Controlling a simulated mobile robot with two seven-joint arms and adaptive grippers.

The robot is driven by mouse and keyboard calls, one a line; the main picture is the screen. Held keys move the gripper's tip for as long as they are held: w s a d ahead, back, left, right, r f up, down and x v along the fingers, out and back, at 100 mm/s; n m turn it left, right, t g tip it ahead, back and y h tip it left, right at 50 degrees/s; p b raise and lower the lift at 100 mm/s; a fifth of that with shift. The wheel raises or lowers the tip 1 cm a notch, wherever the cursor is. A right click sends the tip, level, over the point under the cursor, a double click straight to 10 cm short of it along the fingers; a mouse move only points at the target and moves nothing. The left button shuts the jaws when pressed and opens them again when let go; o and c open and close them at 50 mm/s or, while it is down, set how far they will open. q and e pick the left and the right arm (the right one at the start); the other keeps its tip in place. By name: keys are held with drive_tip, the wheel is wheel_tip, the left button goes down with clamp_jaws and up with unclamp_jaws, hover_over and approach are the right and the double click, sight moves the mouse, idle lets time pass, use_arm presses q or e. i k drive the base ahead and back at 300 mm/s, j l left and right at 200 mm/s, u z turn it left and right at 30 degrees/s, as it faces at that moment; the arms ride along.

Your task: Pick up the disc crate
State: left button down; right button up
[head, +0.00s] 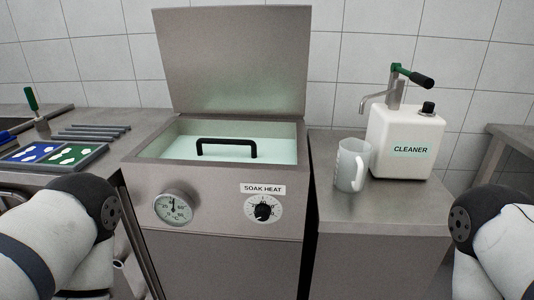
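A black handle (227,142) stands up in the open tank (222,192) in the middle of the head view. The pale green liquid (180,148) hides whatever is below the handle, so I cannot see the body of a disc crate. My left and right arm links show at the lower corners. Neither gripper is in view, and nothing is seen touching the handle.
The tank's lid (232,60) stands open behind it. The left counter holds trays (52,156), metal rods (93,131) and a green-handled tool (32,100).

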sight(251, 142)
drive_tip(key=i+j, duration=0.9)
drive_tip(key=k+j+z, duration=0.15)
drive_tip(key=j, duration=0.2)
drive_tip(key=k+j+z, duration=0.15)
drive_tip(key=j, duration=0.15)
drive_tip(key=k+j+z, duration=0.1)
drive_tip(key=j, duration=0.2)
